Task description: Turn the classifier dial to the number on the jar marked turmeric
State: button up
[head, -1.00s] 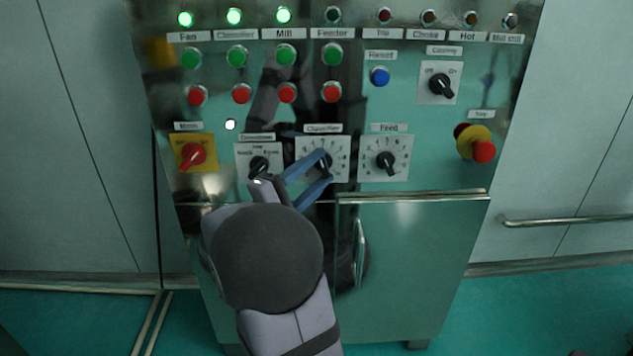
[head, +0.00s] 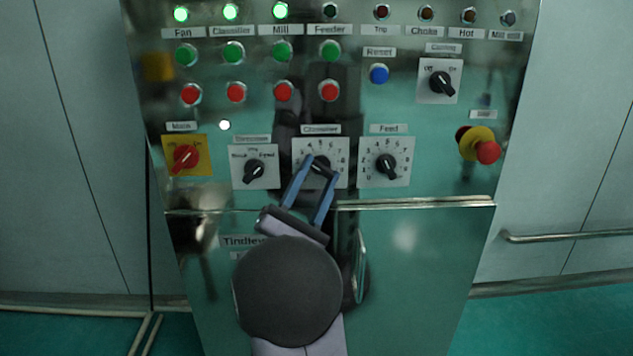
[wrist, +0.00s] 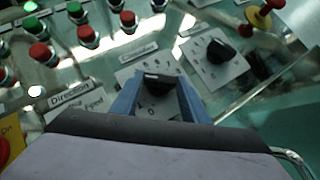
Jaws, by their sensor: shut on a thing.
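The classifier dial (head: 321,164) is a black knob on a white numbered plate (head: 340,148), under a label that reads as Classifier. My gripper (head: 319,168) has its two blue fingers on either side of the knob and is shut on it. The wrist view also shows the knob (wrist: 157,82) between the fingers (wrist: 157,90). The fingers hide part of the scale, and I cannot read the pointer's number. No jar marked turmeric is in view.
The feed dial (head: 387,166) is just right of the classifier dial, and the direction switch (head: 254,169) just left. A red main switch (head: 184,157) is further left. A red stop button (head: 488,152) is at the right. A cabinet door handle (head: 359,265) is below.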

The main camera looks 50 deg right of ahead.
dwell(0.4)
jog(key=o, duration=1.1)
jog(key=shift+c, duration=0.2)
jog(key=v, duration=0.7)
jog(key=shift+s+a+f, duration=0.1)
